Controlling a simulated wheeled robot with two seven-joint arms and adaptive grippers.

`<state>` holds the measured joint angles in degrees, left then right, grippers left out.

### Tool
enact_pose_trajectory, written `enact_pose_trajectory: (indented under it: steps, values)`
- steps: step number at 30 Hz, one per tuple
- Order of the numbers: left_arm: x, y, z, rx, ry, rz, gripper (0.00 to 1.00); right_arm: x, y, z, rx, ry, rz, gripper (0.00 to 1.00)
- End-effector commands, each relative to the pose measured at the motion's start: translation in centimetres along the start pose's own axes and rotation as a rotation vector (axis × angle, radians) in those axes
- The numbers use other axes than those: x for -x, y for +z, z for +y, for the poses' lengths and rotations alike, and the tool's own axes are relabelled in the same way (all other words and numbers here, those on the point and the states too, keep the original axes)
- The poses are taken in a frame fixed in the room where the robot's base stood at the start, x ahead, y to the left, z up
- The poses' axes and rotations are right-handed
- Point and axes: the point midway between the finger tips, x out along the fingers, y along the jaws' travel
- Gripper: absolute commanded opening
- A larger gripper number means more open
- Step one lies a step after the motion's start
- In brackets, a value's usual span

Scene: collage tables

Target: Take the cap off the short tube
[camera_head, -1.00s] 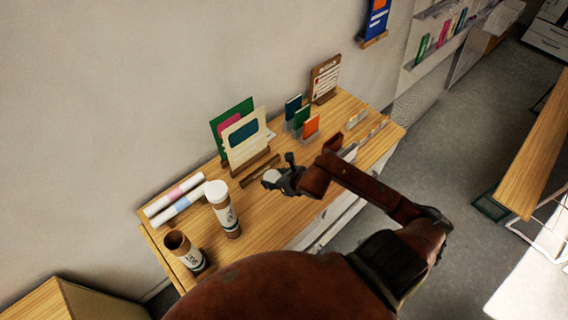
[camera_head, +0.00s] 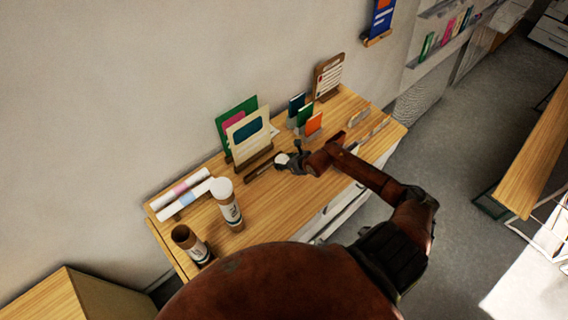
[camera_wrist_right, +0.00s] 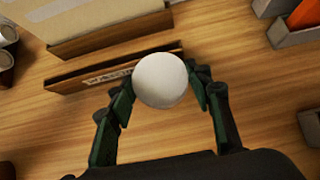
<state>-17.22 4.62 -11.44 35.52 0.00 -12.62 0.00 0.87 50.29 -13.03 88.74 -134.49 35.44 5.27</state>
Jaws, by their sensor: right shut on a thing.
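The short tube (camera_head: 190,244) stands upright at the near left of the table, brown with a white label; its top is open and bare. A round white cap (camera_wrist_right: 161,80) sits between the two fingers of my right gripper (camera_wrist_right: 160,90) in the wrist view. In the head view the cap (camera_head: 281,160) shows at the tip of my right gripper (camera_head: 289,160), over the middle of the table, well away from the short tube. The gripper is shut on the cap. My left gripper is not in view.
A taller tube with a white top (camera_head: 229,207) stands beside the short one. White paper rolls (camera_head: 180,196) lie behind them. A card holder (camera_head: 250,158) and small booklets (camera_head: 305,117) stand along the back. Bare wood (camera_head: 265,207) lies right of the tall tube.

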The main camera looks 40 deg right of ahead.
Motion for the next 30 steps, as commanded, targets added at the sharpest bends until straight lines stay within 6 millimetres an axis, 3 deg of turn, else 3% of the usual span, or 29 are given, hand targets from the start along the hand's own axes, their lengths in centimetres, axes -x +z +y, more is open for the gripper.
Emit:
enact_pose_trajectory:
  steps: [6,29,30]
  values:
    - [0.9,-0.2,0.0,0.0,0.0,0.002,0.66,-1.4,-1.4,0.1,-0.001,0.001,0.001,0.24]
    - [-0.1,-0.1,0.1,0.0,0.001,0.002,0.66,-2.3,-2.4,0.2,0.0,0.001,0.002,0.24]
    - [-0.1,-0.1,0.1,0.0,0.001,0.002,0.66,-2.2,-2.4,0.2,0.0,0.001,0.002,0.49]
